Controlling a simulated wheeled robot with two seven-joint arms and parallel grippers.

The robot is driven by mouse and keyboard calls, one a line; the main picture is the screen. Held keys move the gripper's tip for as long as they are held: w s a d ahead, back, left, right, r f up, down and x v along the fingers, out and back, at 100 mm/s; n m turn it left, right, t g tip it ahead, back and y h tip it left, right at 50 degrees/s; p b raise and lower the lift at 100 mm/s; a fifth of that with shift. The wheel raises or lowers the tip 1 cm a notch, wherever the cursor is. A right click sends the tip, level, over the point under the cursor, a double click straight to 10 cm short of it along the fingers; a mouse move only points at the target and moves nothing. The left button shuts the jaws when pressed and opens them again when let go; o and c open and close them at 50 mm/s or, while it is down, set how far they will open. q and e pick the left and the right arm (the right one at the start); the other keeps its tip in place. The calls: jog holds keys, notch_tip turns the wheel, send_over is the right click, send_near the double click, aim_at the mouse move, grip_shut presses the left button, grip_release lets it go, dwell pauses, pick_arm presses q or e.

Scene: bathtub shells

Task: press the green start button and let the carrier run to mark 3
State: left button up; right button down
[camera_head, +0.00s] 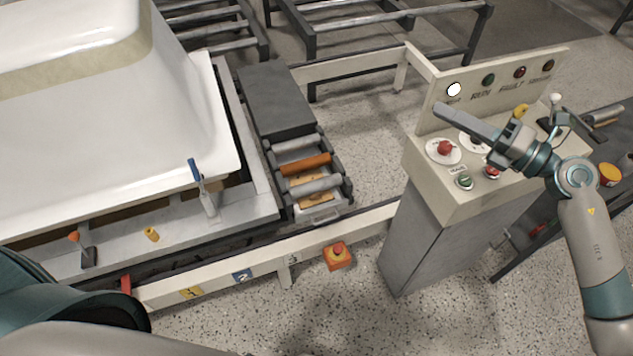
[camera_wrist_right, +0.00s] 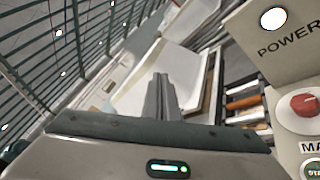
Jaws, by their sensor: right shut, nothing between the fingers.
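The green start button (camera_head: 464,182) is on the sloped top of the control console (camera_head: 430,188), near its front edge. Part of it also shows in the right wrist view (camera_wrist_right: 313,170), at the lower right corner. My right gripper (camera_head: 440,108) is shut and empty, above the console's back part, apart from the start button. The carrier (camera_head: 245,208) with the white tub shell (camera_head: 120,125) stands on the track at the left. Along the rail are a yellow plate (camera_head: 190,292), a blue mark 2 plate (camera_head: 243,275) and a pale plate (camera_head: 291,260). My left gripper is out of view.
A red mushroom button (camera_head: 445,147) and a smaller red button (camera_head: 492,172) are close to the start button. The POWER lamp (camera_head: 454,90) is lit white. Rollers (camera_head: 305,165) lie right of the carrier.

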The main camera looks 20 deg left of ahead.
jog(key=w+d+f+n+g+h, duration=0.2)
jog(key=d+f+n+g+h, duration=0.1)
jog(key=d+f+h, duration=0.1)
jog(key=g+h, duration=0.1)
jog(key=h, duration=0.3)
send_over(471, 182)
notch_tip(471, 182, down, 3)
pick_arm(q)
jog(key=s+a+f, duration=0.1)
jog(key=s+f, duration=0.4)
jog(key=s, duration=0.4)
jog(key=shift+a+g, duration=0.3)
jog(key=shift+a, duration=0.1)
pick_arm(e)
jog(key=shift+f+n, duration=0.2)
jog(key=shift+n, duration=0.1)
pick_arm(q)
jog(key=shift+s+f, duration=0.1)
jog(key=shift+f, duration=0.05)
pick_arm(e)
jog(key=shift+f, duration=0.1)
jog(key=shift+f+b, duration=2)
jog(key=shift+f, duration=1.6)
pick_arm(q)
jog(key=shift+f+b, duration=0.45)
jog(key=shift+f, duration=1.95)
pick_arm(e)
jog(key=shift+f, duration=0.7)
